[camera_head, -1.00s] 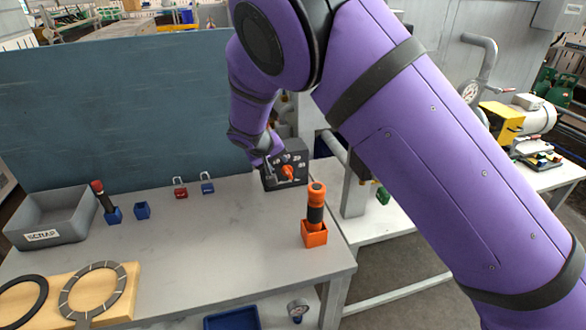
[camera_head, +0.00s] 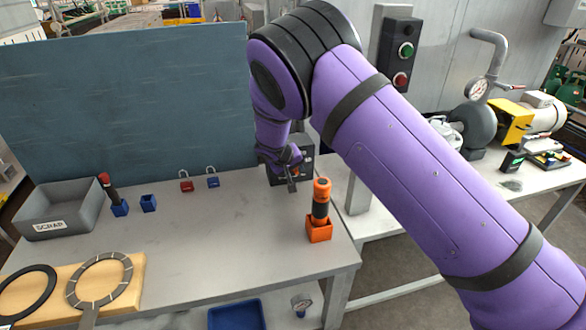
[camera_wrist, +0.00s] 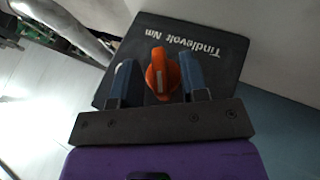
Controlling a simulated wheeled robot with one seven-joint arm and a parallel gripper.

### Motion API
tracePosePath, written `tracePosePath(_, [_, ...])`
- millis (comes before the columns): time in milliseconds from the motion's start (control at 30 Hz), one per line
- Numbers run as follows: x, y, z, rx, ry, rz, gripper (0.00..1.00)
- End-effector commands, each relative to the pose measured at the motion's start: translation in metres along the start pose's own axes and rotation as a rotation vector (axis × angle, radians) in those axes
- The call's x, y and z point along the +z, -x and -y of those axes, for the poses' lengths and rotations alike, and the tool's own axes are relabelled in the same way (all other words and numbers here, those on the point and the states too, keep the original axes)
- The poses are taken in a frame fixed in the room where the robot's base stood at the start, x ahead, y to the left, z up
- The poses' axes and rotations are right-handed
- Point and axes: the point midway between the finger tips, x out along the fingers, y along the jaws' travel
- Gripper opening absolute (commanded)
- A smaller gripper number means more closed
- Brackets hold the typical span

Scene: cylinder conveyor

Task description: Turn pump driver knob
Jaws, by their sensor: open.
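The pump driver is a dark box (camera_head: 303,168) at the right end of the bench, mostly hidden behind my arm in the head view. An orange knob (camera_wrist: 160,74) with a pale pointer line sits on that face. My gripper (camera_wrist: 159,78) is open, with one blue-grey finger on each side of the knob. Small gaps show between knob and fingers. In the head view my gripper (camera_head: 291,184) is in front of the box and hides the knob.
An orange-handled tool (camera_head: 320,203) stands in an orange holder near the bench's right edge, close to my gripper. A green-and-red button box (camera_head: 401,55) is behind my arm.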

Motion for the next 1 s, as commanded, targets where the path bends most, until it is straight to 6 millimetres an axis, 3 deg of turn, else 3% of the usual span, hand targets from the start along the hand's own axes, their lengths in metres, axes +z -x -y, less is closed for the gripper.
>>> tracePosePath(67, [0.0000,0.0002,0.0000,0.000,0.000,0.000,0.40])
tracePosePath(100, [0.0000,0.0003,0.0000,0.000,0.000,0.000,0.36])
tracePosePath(267, [0.0000,0.0004,0.0000,0.000,0.000,0.000,0.00])
tracePosePath(667, [0.0000,0.0009,0.0019,0.045,0.021,-0.001,0.00])
tracePosePath(1000, [0.0008,0.0002,0.0073,0.263,0.115,-0.002,0.00])
